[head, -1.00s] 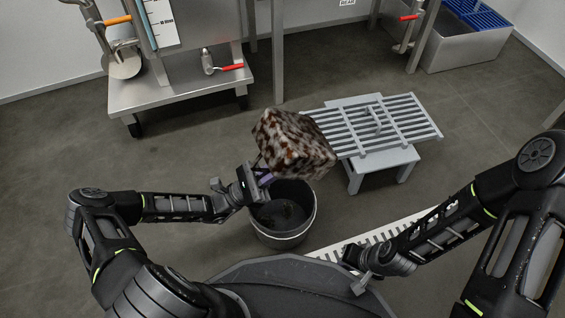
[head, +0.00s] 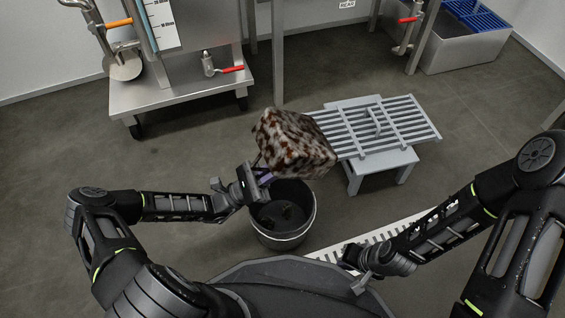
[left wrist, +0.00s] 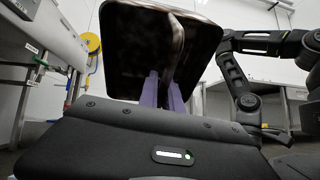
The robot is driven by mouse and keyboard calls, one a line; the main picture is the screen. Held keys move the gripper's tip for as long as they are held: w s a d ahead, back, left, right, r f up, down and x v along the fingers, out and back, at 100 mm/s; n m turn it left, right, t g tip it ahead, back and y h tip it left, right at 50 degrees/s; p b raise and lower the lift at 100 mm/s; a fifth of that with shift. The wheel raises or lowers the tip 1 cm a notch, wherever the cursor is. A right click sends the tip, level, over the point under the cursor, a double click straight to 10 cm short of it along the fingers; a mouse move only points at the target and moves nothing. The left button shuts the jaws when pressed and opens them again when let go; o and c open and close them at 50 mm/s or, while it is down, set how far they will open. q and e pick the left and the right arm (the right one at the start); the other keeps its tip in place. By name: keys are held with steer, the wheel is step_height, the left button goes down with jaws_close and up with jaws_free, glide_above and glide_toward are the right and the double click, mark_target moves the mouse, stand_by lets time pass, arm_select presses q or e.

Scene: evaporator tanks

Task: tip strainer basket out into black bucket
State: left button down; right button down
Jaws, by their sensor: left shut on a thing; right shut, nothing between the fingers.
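The strainer basket (head: 297,145), a boxy thing with mottled brown and white sides, is held tilted above the far edge of the black bucket (head: 284,238). My left gripper (head: 264,175) is shut on the basket's handle, at its near left side. In the left wrist view, the purple fingers (left wrist: 164,92) close on the bar-like handle (left wrist: 176,50), with the dark basket face (left wrist: 135,48) behind. The bucket stands upright on the floor, with dark lumps inside. The basket's opening is not clearly visible. My right gripper (head: 360,283) is shut and empty, low at the right of the bucket.
A grey slatted rack on a low stand (head: 372,128) is just right of the basket. A steel tank on a wheeled base (head: 175,92) stands behind left. A white slotted floor drain (head: 385,234) runs right of the bucket. A steel sink (head: 465,45) is at far right.

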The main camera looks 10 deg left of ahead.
arm_select(q)
steer(key=shift+f+b, duration=0.65)
steer(key=shift+b, duration=0.2)
steer(key=shift+r+p, duration=0.7)
steer(key=shift+r, duration=0.1)
steer(key=shift+f+b, duration=0.85)
steer(key=shift+f, duration=0.1)
steer(key=shift+r, duration=0.15)
